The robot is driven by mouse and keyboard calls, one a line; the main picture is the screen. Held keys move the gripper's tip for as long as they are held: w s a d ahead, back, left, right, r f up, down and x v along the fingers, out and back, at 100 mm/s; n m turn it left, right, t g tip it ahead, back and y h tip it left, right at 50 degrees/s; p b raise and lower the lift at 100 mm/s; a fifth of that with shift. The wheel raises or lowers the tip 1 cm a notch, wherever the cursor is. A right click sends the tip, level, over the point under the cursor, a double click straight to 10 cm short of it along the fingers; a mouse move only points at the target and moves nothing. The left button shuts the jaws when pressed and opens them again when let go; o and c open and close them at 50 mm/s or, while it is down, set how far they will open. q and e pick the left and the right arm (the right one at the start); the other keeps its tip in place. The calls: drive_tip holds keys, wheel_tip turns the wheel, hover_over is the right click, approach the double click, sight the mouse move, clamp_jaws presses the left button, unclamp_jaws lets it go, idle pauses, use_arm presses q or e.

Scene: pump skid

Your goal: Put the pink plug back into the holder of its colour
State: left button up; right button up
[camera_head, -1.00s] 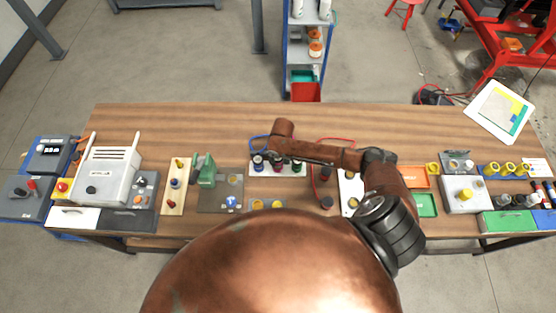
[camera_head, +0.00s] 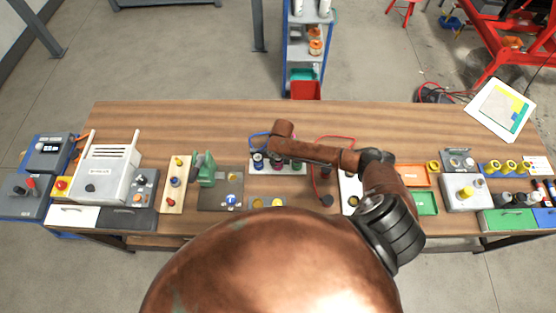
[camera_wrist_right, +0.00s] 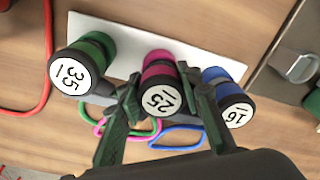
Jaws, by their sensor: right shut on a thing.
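In the right wrist view the pink plug (camera_wrist_right: 159,92) has a dark cap marked 25. My right gripper (camera_wrist_right: 162,84) is shut on it, one dark green finger on each side. The plug is at the middle of a white holder plate (camera_wrist_right: 118,38), in line with its pink part; whether it is fully seated I cannot tell. A green plug (camera_wrist_right: 80,66) marked 35 is to its left and a blue plug (camera_wrist_right: 228,98) marked 16 to its right, both on the plate. In the head view the plate (camera_head: 254,172) is partly under my right wrist. My left gripper is not in view.
Green, pink and blue cable loops hang close by the fingers in the wrist view. A red cable (camera_wrist_right: 47,60) lies at the left. In the head view a green device (camera_head: 204,170) on a grey panel is left of the plate. The wooden bench (camera_head: 190,125) behind is clear.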

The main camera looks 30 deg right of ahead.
drive_tip(key=shift+f, duration=0.1)
drive_tip(key=o, duration=1.3)
drive_tip(key=shift+o, duration=0.2)
drive_tip(key=r, duration=0.8)
drive_tip(key=s+r, duration=0.1)
drive_tip(key=r, duration=0.3)
drive_tip(key=shift+w, duration=0.1)
